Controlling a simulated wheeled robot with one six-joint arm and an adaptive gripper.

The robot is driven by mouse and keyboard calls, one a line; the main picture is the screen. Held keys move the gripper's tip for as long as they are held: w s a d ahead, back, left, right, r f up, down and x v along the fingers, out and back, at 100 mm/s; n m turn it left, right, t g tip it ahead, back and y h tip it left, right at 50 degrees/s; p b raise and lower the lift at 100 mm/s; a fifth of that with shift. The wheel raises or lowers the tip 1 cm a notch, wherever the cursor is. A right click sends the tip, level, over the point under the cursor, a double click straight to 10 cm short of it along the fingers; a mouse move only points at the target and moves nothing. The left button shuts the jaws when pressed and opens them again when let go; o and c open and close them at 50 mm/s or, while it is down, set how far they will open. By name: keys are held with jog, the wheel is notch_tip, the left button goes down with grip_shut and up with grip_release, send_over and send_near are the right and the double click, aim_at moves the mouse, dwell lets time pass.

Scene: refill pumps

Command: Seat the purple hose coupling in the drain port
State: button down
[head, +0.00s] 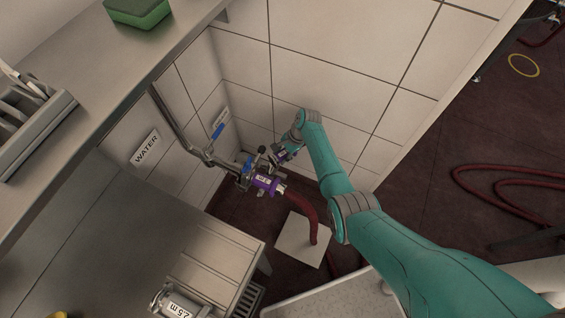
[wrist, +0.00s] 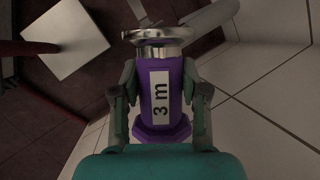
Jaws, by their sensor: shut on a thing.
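The purple hose coupling (head: 264,183) is low by the tiled corner in the head view, with a red hose (head: 303,208) curving from its right end. The wrist view shows the purple coupling (wrist: 161,115) with a white "3 m" label. My gripper (head: 272,161) is shut on it, with a finger on each side (wrist: 160,88). A shiny metal flange (wrist: 157,35) sits at the coupling's far end. Metal pipework (head: 241,165) lies at the coupling's left end in the head view. I cannot tell whether the coupling is inside a port.
A pale square plate (head: 296,244) lies on the dark red floor. A "2.5 m" fitting (head: 180,305) lies at the bottom.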

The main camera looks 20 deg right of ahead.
aim_at(283, 176)
jog(key=shift+s+f+m+t+h, duration=0.2)
jog(key=shift+f+m+t+h, duration=0.6)
jog(key=shift+m, duration=1.15)
jog(key=shift+s+f+m+t+h, duration=0.15)
jog(key=shift+f+m+t+h, duration=0.6)
jog(key=shift+m, duration=1.25)
jog(key=shift+s+f+m+t+h, duration=0.2)
jog(key=shift+f+m+t+h, duration=0.6)
jog(key=shift+m, duration=1.15)
jog(key=shift+d+f+t+y, duration=0.1)
jog(key=shift+f+t+y, duration=0.05)
jog(key=shift+t+y, duration=0.15)
jog(key=shift+f, duration=4.7)
jog(key=shift+f, duration=0.1)
jog(key=c, duration=0.5)
grip_release()
jog(key=shift+s+f, duration=0.1)
